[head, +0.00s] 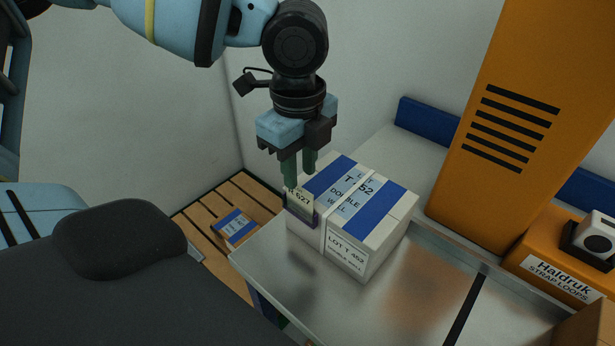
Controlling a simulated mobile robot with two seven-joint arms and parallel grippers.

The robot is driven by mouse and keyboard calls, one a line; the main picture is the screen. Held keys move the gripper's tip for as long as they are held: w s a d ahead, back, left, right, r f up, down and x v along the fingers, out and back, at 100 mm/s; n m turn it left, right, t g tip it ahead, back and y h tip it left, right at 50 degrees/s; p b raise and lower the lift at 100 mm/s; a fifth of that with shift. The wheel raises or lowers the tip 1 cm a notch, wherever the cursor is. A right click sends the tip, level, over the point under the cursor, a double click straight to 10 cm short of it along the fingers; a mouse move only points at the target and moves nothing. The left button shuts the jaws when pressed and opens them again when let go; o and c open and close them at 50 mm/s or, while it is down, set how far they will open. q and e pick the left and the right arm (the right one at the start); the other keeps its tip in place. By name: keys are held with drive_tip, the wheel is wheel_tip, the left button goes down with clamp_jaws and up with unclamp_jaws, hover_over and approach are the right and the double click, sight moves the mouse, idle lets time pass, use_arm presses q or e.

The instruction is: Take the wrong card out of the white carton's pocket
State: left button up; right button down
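The white carton (385,238) with blue stripes sits on the metal table. Its top reads "T 452 DOUBLE WALL" and a front label reads "LOT T 452". On its left side, a dark-edged pocket (315,220) holds a pale card (300,203) whose partly covered number does not look like 452. My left gripper (300,179) points down at the card's top edge. Its two green fingers are apart, with a gap between them. One fingertip overlaps the card's upper edge; I cannot tell whether it touches. My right gripper is not in view.
The metal table (400,300) has free room in front of the carton. A tall orange cabinet (520,110) stands behind right. An orange box labelled "Haldruk strap loops" (550,278) is at the right. A blue-and-white pack (235,227) lies on a wooden pallet (195,215) below left.

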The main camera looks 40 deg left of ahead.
sight(300, 201)
use_arm(q)
wheel_tip(300, 201, down, 5)
drive_tip(key=shift+s+a+f, duration=0.1)
drive_tip(key=shift+a, duration=0.05)
clamp_jaws()
